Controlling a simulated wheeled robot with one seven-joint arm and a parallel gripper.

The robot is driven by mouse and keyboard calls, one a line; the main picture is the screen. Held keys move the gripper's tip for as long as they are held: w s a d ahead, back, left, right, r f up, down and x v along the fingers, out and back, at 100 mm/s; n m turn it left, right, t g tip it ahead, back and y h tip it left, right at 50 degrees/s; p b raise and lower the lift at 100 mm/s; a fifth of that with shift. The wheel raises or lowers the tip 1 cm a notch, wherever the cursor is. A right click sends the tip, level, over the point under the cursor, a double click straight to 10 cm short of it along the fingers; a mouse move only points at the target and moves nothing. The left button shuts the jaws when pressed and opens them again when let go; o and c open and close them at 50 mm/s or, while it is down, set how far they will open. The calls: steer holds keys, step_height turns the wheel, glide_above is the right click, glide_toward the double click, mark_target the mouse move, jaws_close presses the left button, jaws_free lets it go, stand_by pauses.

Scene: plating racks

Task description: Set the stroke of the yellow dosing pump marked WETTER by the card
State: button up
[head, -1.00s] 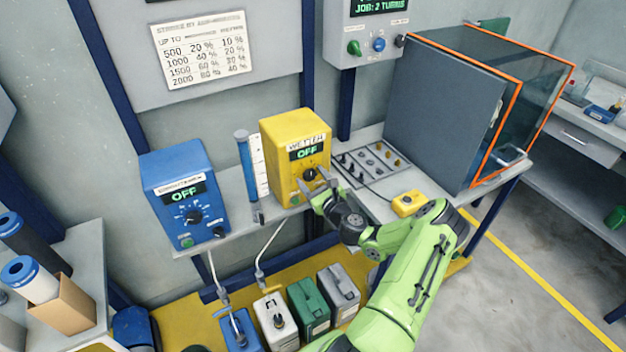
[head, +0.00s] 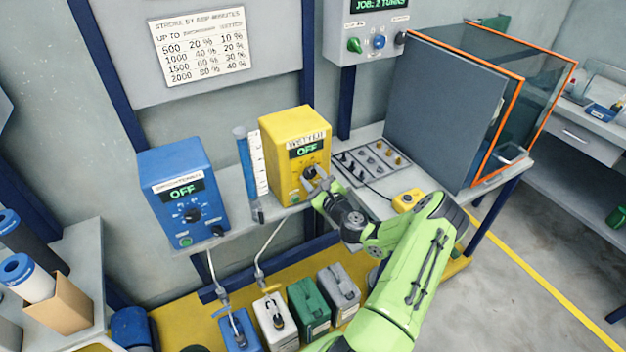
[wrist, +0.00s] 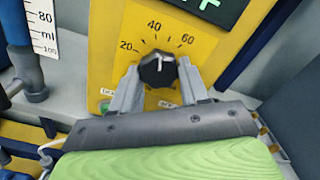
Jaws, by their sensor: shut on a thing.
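The yellow dosing pump (head: 283,155), labelled WETTER, stands on the grey shelf, and its display (head: 307,149) reads OFF. In the wrist view its black stroke knob (wrist: 157,70) sits on a scale with 20, 40 and 60 visible. The knob's white mark points up, close to 40; the exact value is hard to read. My gripper (wrist: 158,84) is shut on the knob, one finger on each side. It also shows at the pump's front in the head view (head: 314,178). The stroke card (head: 200,47) on the wall lists rows 500 to 2000 with two percentage columns.
A blue dosing pump (head: 184,190), also OFF, stands to the left. A graduated tube (head: 246,165) is between the pumps. A control box (head: 372,30) above shows a JOB line about turns. A tray of small parts (head: 372,163) and a yellow button box (head: 407,201) lie to the right.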

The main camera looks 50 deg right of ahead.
steer(key=n+b, duration=0.2)
steer(key=n, duration=0.2)
steer(key=shift+f+b, duration=0.1)
steer(key=shift+b, duration=0.2)
steer(key=shift+d+n+b, duration=0.1)
steer(key=shift+n+b, duration=0.85)
steer(key=shift+n, duration=0.65)
steer(key=o, duration=1.1)
steer(key=shift+r, duration=0.2)
steer(key=shift+c, duration=0.2)
steer(key=shift+s, duration=0.1)
steer(key=b+v, duration=0.1)
steer(key=v, duration=1.4)
steer(key=shift+s, duration=0.35)
